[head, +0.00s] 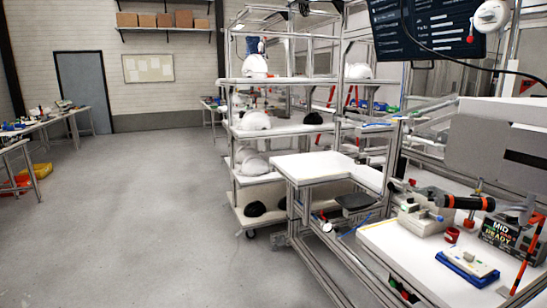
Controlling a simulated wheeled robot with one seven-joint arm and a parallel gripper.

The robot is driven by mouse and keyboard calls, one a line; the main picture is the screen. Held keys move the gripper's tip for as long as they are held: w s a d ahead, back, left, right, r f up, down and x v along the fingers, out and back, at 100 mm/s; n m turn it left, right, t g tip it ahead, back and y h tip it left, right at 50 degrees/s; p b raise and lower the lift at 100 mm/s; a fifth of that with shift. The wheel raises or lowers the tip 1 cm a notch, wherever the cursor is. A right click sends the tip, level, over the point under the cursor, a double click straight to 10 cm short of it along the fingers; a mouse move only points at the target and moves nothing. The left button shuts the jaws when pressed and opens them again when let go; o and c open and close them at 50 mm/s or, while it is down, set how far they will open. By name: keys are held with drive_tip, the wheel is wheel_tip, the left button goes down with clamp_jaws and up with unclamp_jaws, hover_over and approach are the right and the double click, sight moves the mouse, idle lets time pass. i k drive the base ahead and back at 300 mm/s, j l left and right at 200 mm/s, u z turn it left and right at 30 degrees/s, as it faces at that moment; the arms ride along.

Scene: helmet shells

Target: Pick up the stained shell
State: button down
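Several white helmet shells sit on a wheeled metal rack in the head view. One white shell (254,66) is on the upper shelf at left, and another (358,70) is on that level at right. A white shell (254,120) sits on the middle shelf near a black, rounded item (313,118). More white shells (252,163) are lower down, partly overlapping. I cannot tell which shell is stained; no stain is clear at this size. My gripper is not in view.
A white-topped bench (310,167) stands in front of the rack. A workbench (385,240) at right holds a black and orange tool (440,197) and a blue-edged tray (467,266). Tables (55,117) stand at far left. The grey floor (140,210) at left is open.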

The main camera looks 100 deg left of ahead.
sight(244, 152)
drive_tip(key=u, duration=3.15)
drive_tip(key=i+j+u, duration=0.15)
drive_tip(key=i+u, duration=0.45)
drive_tip(key=i, duration=3.35)
drive_tip(key=i+z, duration=0.15)
drive_tip(key=i, duration=0.5)
drive_tip(key=i+j+z, duration=0.15)
drive_tip(key=i, duration=0.5)
drive_tip(key=i+j+z, duration=0.2)
drive_tip(key=i, duration=0.4)
drive_tip(key=i+l+z, duration=0.15)
drive_tip(key=i, duration=0.2)
drive_tip(key=i+l+z, duration=0.15)
drive_tip(key=i, duration=0.25)
